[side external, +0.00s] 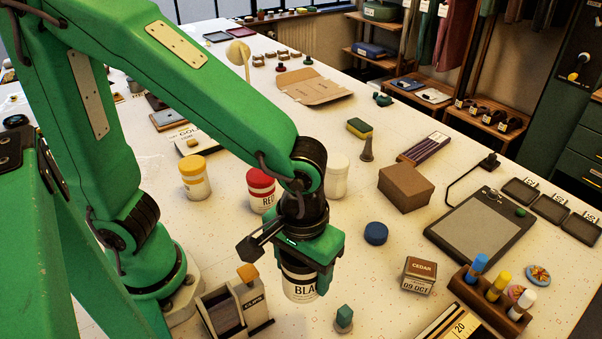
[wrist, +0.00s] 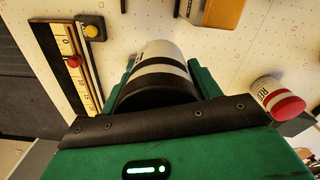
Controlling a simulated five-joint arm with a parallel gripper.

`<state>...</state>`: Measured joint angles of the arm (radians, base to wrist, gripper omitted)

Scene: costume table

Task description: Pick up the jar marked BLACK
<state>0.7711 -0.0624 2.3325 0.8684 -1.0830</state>
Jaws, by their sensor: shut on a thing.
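The jar marked BLACK (side external: 299,287) is white with dark lettering; "BLA" shows in the side external view. My green gripper (side external: 303,262) comes down over it from above and hides its top. In the wrist view the white jar body with dark bands (wrist: 158,70) sits between my two green fingers (wrist: 163,78), which are shut on its sides. I cannot tell whether its base touches the table. The jar marked RED (side external: 262,191), with a red lid, stands behind my gripper; it also shows at right in the wrist view (wrist: 277,98).
A yellow-lidded jar (side external: 195,178) and a white jar (side external: 336,175) stand farther back. A CLIPS box (side external: 235,308) is left of the jar, a small green-topped item (side external: 344,318) right.

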